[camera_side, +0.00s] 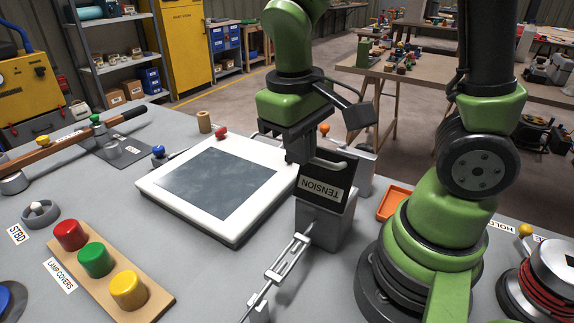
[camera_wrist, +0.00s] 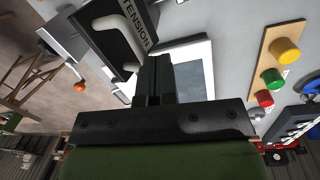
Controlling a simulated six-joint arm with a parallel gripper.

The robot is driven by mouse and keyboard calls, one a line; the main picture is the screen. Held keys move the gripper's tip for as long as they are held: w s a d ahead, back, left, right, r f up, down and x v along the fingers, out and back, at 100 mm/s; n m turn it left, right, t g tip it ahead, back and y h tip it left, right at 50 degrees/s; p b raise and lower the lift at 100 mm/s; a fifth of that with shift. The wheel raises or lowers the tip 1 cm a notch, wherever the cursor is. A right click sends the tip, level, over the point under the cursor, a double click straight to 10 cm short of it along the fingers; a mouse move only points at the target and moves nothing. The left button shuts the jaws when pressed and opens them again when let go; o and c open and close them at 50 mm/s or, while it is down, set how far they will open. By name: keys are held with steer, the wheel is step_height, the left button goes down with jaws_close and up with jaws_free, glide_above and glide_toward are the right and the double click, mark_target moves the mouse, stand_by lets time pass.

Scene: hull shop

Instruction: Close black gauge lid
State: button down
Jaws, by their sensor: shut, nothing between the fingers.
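The black gauge lid (camera_side: 322,186), with a white TENSION label and a pale handle, stands raised and steeply tilted on a grey gauge box (camera_side: 325,230) in the side view. In the wrist view the lid (camera_wrist: 112,42) is at the top, left of the fingers, with its label along one edge. My gripper (camera_side: 291,158) is shut and empty, close beside the lid's upper left edge. Its fingers also show in the wrist view (camera_wrist: 153,72). I cannot tell whether they touch the lid. The gauge face is hidden.
A white-framed panel with a dark screen (camera_side: 218,185) lies left of the box. A metal linkage (camera_side: 285,265) runs from the box toward the front. Red, green and yellow lamp covers stand on a wooden board (camera_side: 152,300). An orange tray (camera_side: 394,201) is right of the box.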

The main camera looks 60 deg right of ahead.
steer(key=d+f+y, duration=0.1)
steer(key=d+y, duration=0.2)
steer(key=d+f+y, duration=0.1)
steer(key=d+y, duration=0.3)
steer(key=d+f+y, duration=0.1)
steer(key=d+y, duration=0.3)
steer(key=shift+f, duration=0.25)
steer(key=shift+d+f, duration=0.45)
steer(key=shift+f, duration=0.15)
steer(key=a+r+v, duration=0.1)
steer(key=v, duration=1)
steer(key=shift+w+r, duration=0.35)
steer(key=shift+r, duration=0.2)
